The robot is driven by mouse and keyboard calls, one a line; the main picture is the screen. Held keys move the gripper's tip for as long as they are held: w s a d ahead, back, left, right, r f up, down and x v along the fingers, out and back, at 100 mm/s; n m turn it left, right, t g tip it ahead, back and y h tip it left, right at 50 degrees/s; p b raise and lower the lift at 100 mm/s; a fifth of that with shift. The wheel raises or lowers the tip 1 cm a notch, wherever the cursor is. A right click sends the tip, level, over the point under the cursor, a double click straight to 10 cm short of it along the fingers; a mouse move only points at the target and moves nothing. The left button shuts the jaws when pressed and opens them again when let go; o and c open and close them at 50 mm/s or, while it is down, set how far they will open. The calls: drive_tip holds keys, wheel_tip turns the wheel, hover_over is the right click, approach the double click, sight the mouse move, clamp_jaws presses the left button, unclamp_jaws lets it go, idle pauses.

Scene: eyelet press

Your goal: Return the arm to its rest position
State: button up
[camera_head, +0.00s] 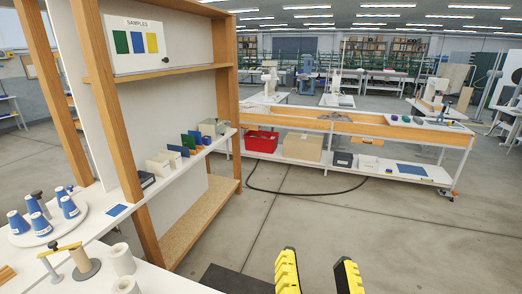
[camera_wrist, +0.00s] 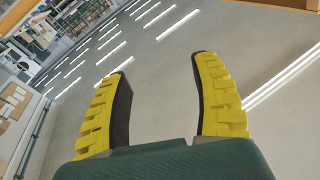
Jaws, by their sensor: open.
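My gripper (camera_head: 318,275) shows at the bottom edge of the head view, as two yellow and black fingers set apart. In the wrist view my gripper (camera_wrist: 160,85) is open, and nothing is between its fingers. The rest of my arm is hardly visible.
A shelf unit with a wooden post (camera_head: 118,125) stands at the left. A white table (camera_head: 165,280) there carries blue cones and white rolls. A long workbench (camera_head: 365,130) with a red bin (camera_head: 262,141) stands beyond. The floor (camera_head: 340,220) between is clear apart from a black cable.

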drive_tip(key=s+r+n+t+p, duration=0.2)
drive_tip(key=s+r+n+p, duration=0.1)
drive_tip(key=r+p, duration=2.4)
wheel_tip(320, 180, up, 6)
drive_tip(key=shift+s+a+f+t+y, duration=0.1)
drive_tip(key=shift+s+a+t+y, duration=0.1)
drive_tip(key=shift+a+t+y, duration=0.1)
